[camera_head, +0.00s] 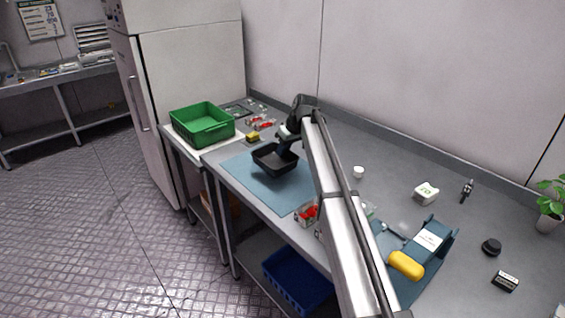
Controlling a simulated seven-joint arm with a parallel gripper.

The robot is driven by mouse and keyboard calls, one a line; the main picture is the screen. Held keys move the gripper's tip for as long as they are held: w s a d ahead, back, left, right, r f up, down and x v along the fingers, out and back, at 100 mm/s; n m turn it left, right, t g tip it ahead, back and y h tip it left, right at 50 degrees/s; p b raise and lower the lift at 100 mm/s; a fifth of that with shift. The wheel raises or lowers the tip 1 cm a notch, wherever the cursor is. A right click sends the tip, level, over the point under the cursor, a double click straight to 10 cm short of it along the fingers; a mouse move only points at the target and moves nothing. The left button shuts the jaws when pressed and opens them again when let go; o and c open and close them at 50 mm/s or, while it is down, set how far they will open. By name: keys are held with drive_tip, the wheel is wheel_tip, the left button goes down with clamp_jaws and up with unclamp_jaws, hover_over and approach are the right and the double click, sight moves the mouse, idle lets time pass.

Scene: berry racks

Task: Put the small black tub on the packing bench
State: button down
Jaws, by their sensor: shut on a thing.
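The small black tub (273,161) is over the blue mat (237,171) on the grey bench (390,168). It looks slightly tilted, and I cannot tell whether its base touches the mat. My gripper (285,146) is shut on the tub at its far right rim. The fingertips are small and dark against the tub. My arm crosses the bench from the lower middle and hides part of the mat and bench behind it.
A green crate (203,133) stands to the left. Clear punnets with red berries (264,124) and a yellow object (253,137) lie behind the tub. Another red-filled punnet (306,215) stands by my arm.

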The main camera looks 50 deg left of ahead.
sight(283, 161)
drive_tip(key=shift+f, duration=2.5)
drive_tip(key=c, duration=1.3)
unclamp_jaws()
drive_tip(key=shift+f, duration=0.1)
drive_tip(key=v, duration=1.2)
